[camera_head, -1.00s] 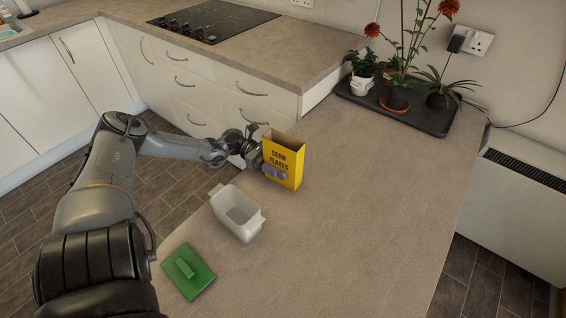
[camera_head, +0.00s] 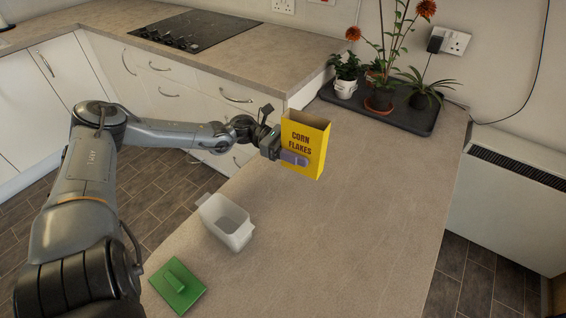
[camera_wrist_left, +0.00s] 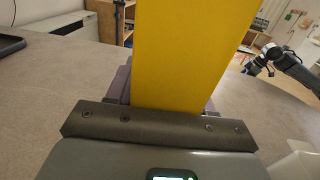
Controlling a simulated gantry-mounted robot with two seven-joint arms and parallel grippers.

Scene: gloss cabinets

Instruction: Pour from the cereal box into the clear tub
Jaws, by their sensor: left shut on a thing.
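The yellow cereal box (camera_head: 308,148), marked CORN FLAKES, is upright with its open top facing up. My left gripper (camera_head: 293,158) is shut on its lower part; the box appears raised above the counter. In the left wrist view the box (camera_wrist_left: 190,50) fills the middle, between the fingers of my left gripper (camera_wrist_left: 165,95). The clear tub (camera_head: 226,222) stands open on the counter, below and left of the box in the head view, apart from it. Part of the tub (camera_wrist_left: 297,166) seems to show at the lower right of the wrist view. My right gripper is not clearly seen.
A green lid (camera_head: 178,287) lies on the counter in front of the tub. A dark tray (camera_head: 402,122) with potted plants stands at the back. The counter (camera_head: 330,235) right of the tub is clear. A hob (camera_head: 195,31) is on the far worktop.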

